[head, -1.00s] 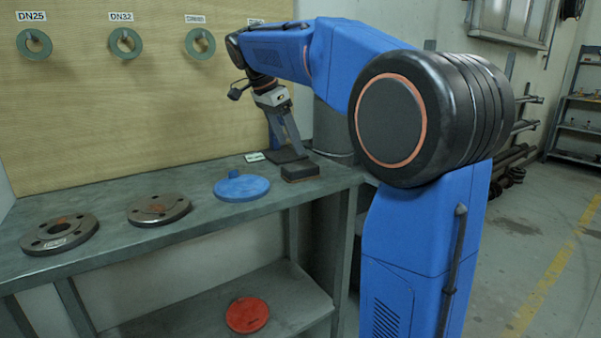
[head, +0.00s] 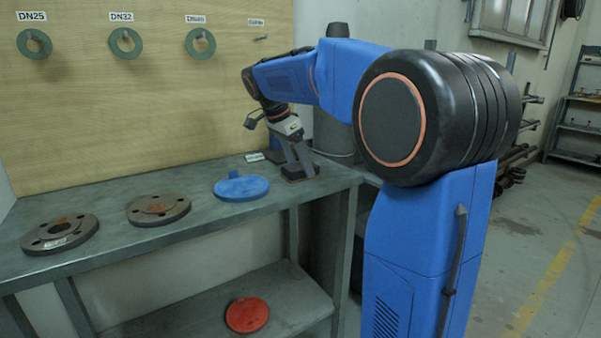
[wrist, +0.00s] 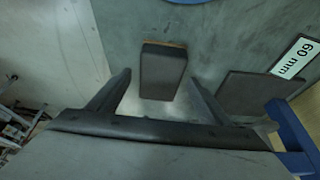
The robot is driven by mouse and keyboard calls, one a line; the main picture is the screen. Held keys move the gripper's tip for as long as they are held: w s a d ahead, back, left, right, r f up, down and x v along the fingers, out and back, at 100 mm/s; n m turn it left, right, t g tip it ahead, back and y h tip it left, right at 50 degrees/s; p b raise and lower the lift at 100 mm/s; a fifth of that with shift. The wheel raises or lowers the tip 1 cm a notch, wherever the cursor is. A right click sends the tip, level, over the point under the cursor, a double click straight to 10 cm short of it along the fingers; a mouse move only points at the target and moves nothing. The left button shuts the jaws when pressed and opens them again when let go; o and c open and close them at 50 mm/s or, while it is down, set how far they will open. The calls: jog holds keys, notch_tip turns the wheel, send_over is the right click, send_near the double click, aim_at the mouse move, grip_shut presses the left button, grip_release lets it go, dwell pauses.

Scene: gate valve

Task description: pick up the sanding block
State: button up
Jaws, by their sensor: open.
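The sanding block (wrist: 162,75) is a small dark block with a thin brown edge, lying on the grey workbench (head: 205,222) near its right end. In the head view the block (head: 300,174) is partly hidden by my gripper (head: 299,163). My gripper is open, with its fingers pointing down at the block. In the wrist view the block shows between the two fingertips of the gripper (wrist: 160,79), one on each side. I cannot tell whether the fingertips touch it or are level with it.
A dark flat pad (wrist: 250,92) and a "60 mm" label (wrist: 297,58) lie to the right of the block in the wrist view. A blue disc (head: 241,188) and two steel flanges (head: 60,233) (head: 158,208) lie left along the bench. A red disc (head: 247,315) is on the lower shelf.

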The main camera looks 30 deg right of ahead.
aim_at(298, 166)
jog(key=shift+f, duration=0.2)
dwell(0.6)
jog(key=c, duration=1.2)
jog(key=shift+r, duration=0.1)
notch_tip(298, 166, up, 10)
jog(key=shift+r, duration=0.2)
